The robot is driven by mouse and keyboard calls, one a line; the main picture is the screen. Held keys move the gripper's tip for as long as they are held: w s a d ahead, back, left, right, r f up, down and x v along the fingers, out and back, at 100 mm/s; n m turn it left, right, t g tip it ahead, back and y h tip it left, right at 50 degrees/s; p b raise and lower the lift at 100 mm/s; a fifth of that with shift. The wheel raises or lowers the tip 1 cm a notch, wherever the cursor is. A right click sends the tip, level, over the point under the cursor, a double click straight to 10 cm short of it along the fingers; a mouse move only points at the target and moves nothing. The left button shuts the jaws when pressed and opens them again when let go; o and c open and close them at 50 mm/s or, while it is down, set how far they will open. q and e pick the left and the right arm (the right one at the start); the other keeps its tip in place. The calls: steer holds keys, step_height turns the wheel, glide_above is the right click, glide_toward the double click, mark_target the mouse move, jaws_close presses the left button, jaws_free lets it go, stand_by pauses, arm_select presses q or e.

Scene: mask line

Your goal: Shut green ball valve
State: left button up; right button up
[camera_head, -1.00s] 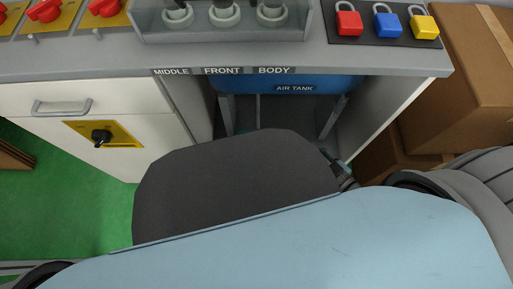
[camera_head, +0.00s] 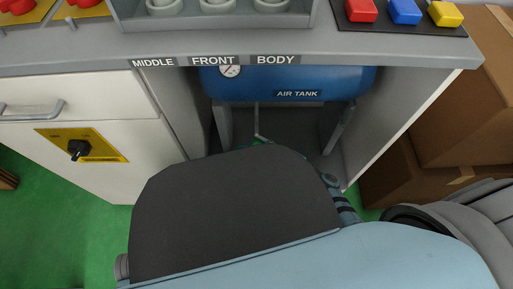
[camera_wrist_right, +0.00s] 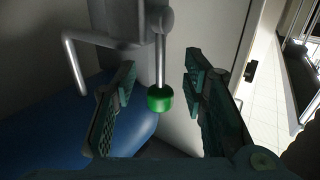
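In the right wrist view, the green ball valve shows as a green knob (camera_wrist_right: 160,99) at the end of a thin metal lever. The lever hangs down from a grey fitting. My right gripper (camera_wrist_right: 158,76) is open, with one teal finger on each side of the knob and lever. I see gaps on both sides, and neither finger appears to touch. In the head view the valve is not clearly visible; my own body hides most of the right gripper under the bench. My left gripper is not in view.
The blue air tank (camera_head: 340,84) sits under the bench (camera_head: 400,46), also showing in the wrist view (camera_wrist_right: 40,140). A bent metal pipe (camera_wrist_right: 72,62) is left of the valve. Cardboard boxes (camera_head: 465,110) stand at the right.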

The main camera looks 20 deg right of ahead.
jaws_close()
steer(key=shift+p, duration=0.3)
stand_by(0.7)
